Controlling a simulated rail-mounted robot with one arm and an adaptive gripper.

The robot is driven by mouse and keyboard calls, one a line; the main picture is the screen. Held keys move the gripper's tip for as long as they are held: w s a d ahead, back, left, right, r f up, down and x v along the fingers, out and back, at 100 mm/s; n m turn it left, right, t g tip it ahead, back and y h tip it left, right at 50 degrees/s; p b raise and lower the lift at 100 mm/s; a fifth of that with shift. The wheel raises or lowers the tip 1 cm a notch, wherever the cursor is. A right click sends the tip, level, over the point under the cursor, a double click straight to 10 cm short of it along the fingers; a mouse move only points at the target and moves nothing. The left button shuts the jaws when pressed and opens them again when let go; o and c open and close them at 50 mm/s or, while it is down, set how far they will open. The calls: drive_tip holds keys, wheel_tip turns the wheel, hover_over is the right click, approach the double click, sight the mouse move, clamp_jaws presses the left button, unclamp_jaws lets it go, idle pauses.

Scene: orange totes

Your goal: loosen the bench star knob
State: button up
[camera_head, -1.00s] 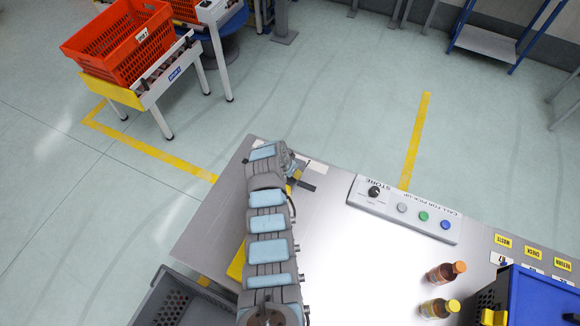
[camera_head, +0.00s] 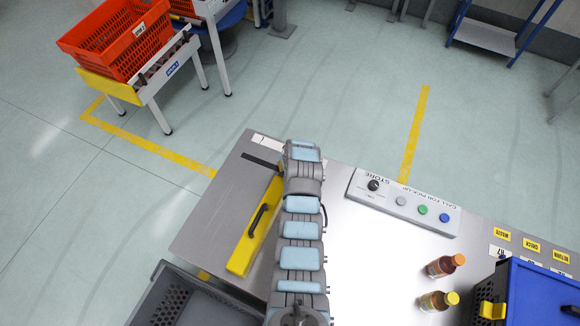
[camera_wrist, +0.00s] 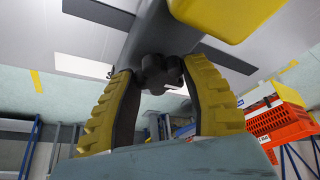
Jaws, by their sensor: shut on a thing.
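The star knob (camera_wrist: 160,72) is a dark lobed knob in the wrist view, on the underside of a grey bar-like part. My gripper (camera_wrist: 163,85) has two yellow ridged fingers, one on each side of the knob, and is shut on it. In the head view my arm covers the spot, so the knob and the fingers are hidden there. The bench (camera_head: 215,215) is a grey metal top. A yellow bar (camera_head: 240,258) with a black handle lies on it, just left of my arm; a yellow part (camera_wrist: 225,15) shows above the knob in the wrist view.
A control panel (camera_head: 403,205) with a black dial and several buttons lies right of my arm. Two bottles (camera_head: 445,265) and a blue bin (camera_head: 540,298) stand at lower right. A grey crate (camera_head: 190,300) is at lower left. Orange totes (camera_head: 115,40) sit on a stand beyond.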

drive_tip(key=n+b, duration=0.2)
drive_tip(key=b, duration=0.1)
drive_tip(key=n+y+b, duration=0.1)
drive_tip(key=n+b, duration=0.1)
drive_tip(key=b, duration=0.1)
drive_tip(key=shift+w+d+f+n+g+y, duration=0.1)
drive_tip(key=shift+d+f+n+g+y, duration=0.05)
drive_tip(key=shift+f+n+g+y, duration=0.2)
drive_tip(key=n+g+b, duration=0.1)
drive_tip(key=n+b, duration=0.1)
drive_tip(key=b, duration=0.2)
drive_tip(key=shift+n+y, duration=0.35)
drive_tip(key=shift+r+n+g+b, duration=0.25)
drive_tip(key=shift+n+b, duration=0.45)
drive_tip(key=shift+b, duration=0.4)
drive_tip(key=shift+r, duration=0.1)
drive_tip(key=o, duration=0.9)
drive_tip(key=shift+o, duration=0.2)
drive_tip(key=shift+r, duration=0.15)
